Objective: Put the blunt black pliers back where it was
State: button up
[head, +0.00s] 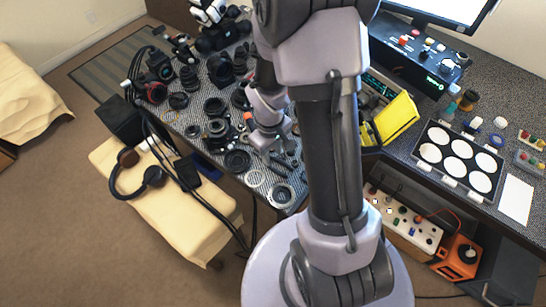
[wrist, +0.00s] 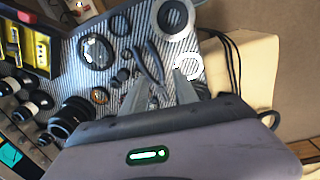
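Black pliers (wrist: 150,62) show in the wrist view just beyond my fingertips, over the grey striped mat. Their far ends spread into a narrow V, and their near part reaches between my fingers. Whether they lie flat or touch a finger is not clear. My gripper (wrist: 160,80) has its two grey fingers apart, with a gap between them. In the head view my gripper (head: 272,143) is low over the front part of the crowded table, and the pliers are hard to make out there among small dark parts and my arm.
Lens rings (wrist: 173,17) and other round parts lie close around the pliers. Camera bodies and lenses crowd the table's left side. A tan bench (head: 160,185) with headphones (head: 135,175) stands at front left. A tray of white discs (head: 457,160) is at right.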

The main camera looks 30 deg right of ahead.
jog(key=s+a+r+m+t+p, duration=0.1)
jog(key=a+r+m, duration=0.15)
jog(key=r, duration=0.75)
jog(key=s+a+r+m+t, duration=0.15)
jog(key=a+r, duration=0.25)
jog(key=r, duration=0.5)
jog(key=s+a+r+m+t+y, duration=0.2)
jog(key=s+a+r+m+t, duration=0.1)
jog(key=s+a+r, duration=0.4)
notch_tip(320, 180, up, 3)
jog(key=shift+s+a+r+y, duration=0.1)
jog(key=shift+s+a+y, duration=0.25)
jog(key=shift+s, duration=0.5)
